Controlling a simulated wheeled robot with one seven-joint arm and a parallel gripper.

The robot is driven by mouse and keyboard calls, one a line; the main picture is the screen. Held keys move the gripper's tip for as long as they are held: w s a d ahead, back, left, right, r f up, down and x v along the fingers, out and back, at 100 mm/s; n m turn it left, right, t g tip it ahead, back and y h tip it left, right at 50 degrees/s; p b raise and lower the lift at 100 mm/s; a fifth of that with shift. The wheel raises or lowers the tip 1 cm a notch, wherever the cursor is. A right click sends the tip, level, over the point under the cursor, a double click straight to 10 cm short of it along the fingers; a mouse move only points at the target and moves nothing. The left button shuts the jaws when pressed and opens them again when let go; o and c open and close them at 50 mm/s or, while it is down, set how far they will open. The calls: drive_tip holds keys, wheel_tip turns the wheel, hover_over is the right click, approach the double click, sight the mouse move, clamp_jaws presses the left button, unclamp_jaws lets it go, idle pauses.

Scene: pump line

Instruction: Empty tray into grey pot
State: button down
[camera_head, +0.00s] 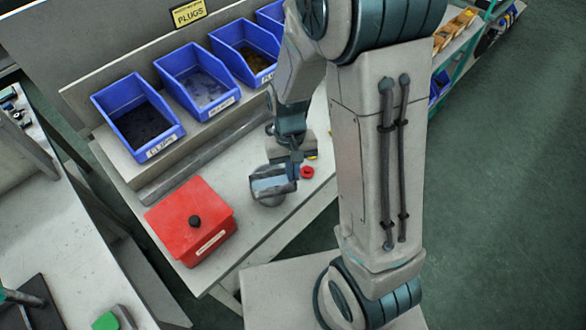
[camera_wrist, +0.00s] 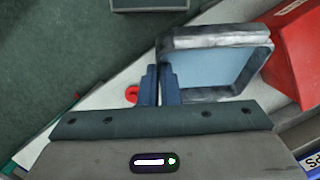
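My gripper (camera_wrist: 160,75) has its two dark fingers close together on the near left wall of a small square tray (camera_wrist: 163,45). The tray has a worn grey rim and a plain light blue face, with no loose parts visible on it. In the head view the tray (camera_head: 272,184) is held over the bench, below my wrist. A rounded grey shape (camera_head: 268,201), likely the grey pot, shows just under it. The tray covers much of this shape, so its inside is hidden, and I cannot tell whether the two touch.
A red ring (camera_head: 307,172) lies right of the tray. Several blue bins, including this one (camera_head: 138,118), line the shelf behind. Green floor lies right.

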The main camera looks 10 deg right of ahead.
drive_tip(key=shift+w+r+g+p, duration=0.25)
drive_tip(key=shift+g+p, duration=0.25)
drive_tip(key=shift+p, duration=0.1)
drive_tip(key=shift+r, duration=0.1)
drive_tip(key=shift+w+r+g+p, duration=0.1)
drive_tip(key=shift+w+g+p, duration=0.2)
drive_tip(key=shift+g+p, duration=0.4)
drive_tip(key=shift+w+r+g+p, duration=0.2)
drive_tip(key=shift+w+g+p, duration=0.1)
drive_tip(key=shift+p, duration=0.35)
drive_tip(key=shift+w+a+r+g, duration=0.15)
drive_tip(key=shift+w+g, duration=0.2)
drive_tip(key=shift+g, duration=0.3)
drive_tip(key=shift+w+d+r+g, duration=0.1)
drive_tip(key=shift+w+g, duration=0.2)
drive_tip(key=shift+g, duration=0.35)
